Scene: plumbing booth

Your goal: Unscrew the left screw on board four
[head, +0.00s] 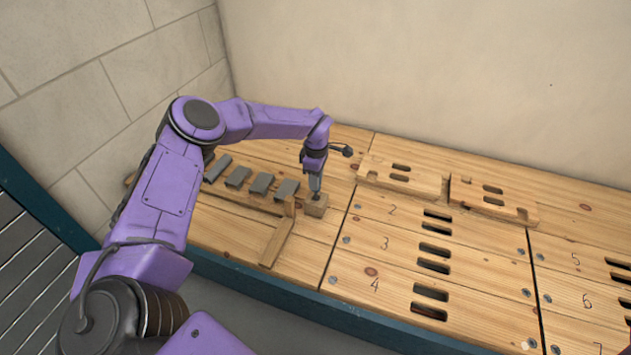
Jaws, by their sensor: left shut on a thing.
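Board four (390,300), marked "4", lies at the front of the middle wooden panel, with two dark slots right of its number. Its left screw (333,280) is a small grey head near the panel's left edge. My left gripper (316,188) is up and left of that screw, pointing down at a small wooden block (317,208). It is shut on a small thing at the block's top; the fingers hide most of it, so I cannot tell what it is. My right gripper is not in view.
Several grey plates (262,183) lean in a wooden rack left of the block. A wooden bar (276,243) sticks out toward the front edge. Slotted boards (402,175) lie at the back. The surface around board four is clear. A wall stands behind.

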